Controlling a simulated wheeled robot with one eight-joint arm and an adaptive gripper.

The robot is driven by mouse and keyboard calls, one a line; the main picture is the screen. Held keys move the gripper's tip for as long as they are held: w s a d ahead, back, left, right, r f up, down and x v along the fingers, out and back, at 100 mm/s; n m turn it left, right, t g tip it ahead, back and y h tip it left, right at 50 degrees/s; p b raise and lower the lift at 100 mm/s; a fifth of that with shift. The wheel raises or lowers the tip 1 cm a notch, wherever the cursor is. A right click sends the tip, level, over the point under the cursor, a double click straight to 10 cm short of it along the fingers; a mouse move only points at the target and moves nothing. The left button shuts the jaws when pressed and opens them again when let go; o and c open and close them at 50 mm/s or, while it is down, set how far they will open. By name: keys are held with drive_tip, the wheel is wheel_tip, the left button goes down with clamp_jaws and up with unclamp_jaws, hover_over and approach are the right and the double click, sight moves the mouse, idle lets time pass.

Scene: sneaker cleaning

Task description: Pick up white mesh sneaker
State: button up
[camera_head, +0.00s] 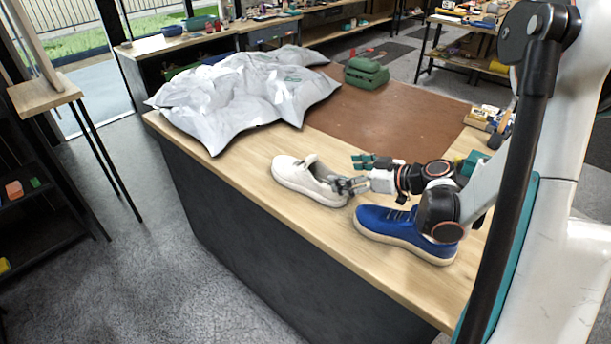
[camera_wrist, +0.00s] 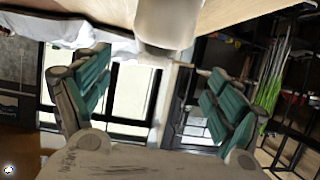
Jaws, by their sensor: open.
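The white sneaker (camera_head: 296,177) stands upright on the wooden workbench, toe to the left and heel to the right. My gripper (camera_head: 345,184) is open at its heel end, overlapping the shoe's opening in the head view. I cannot tell whether the fingers touch it. In the wrist view, a pale rounded part of the white sneaker (camera_wrist: 168,24) shows at the top, beyond the spread teal finger pads of my gripper (camera_wrist: 160,70). No object shows between the pads.
A blue sneaker (camera_head: 398,226) with a cream sole stands close in front of my wrist. A crumpled silvery-white bag (camera_head: 245,88) lies behind the white sneaker. A brown mat (camera_head: 395,115) and green case (camera_head: 366,72) lie farther back. Bare wood (camera_head: 225,165) shows left of the shoe.

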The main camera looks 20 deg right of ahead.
drive_tip(key=b, duration=0.2)
approach(311, 168)
drive_tip(key=a, duration=0.3)
drive_tip(key=shift+w, duration=0.15)
drive_tip(key=shift+b+x, duration=0.8)
drive_tip(key=shift+x, duration=2.35)
drive_tip(key=shift+w+d+r, duration=0.1)
drive_tip(key=shift+d+r, duration=0.05)
drive_tip(key=shift+r, duration=0.05)
drive_tip(key=c, duration=1.4)
